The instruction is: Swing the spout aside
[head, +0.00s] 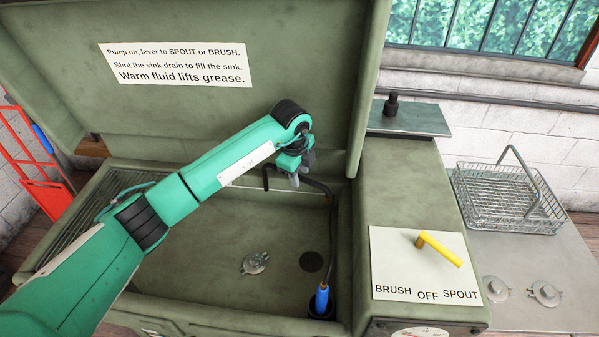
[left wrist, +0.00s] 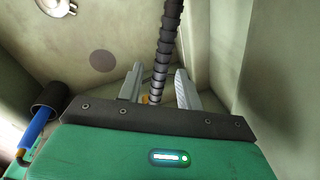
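The spout (head: 319,187) is a dark bent tube at the back right of the green sink, partly hidden behind my left gripper (head: 294,181). In the left wrist view the spout (left wrist: 167,45) is a black ribbed tube that runs down between the two grey fingers of my left gripper (left wrist: 160,70). The fingers stand apart, with a gap on each side of the tube, so the gripper is open and not closed on it. The lower end of the tube is hidden by the gripper's body. My right gripper is in neither view.
A blue-handled brush (head: 322,299) stands in a dark holder at the sink's front right. A metal part (head: 255,263) lies on the sink floor beside the dark drain (head: 311,262). The yellow lever (head: 439,248) is on the right panel. The raised lid (head: 200,110) stands behind.

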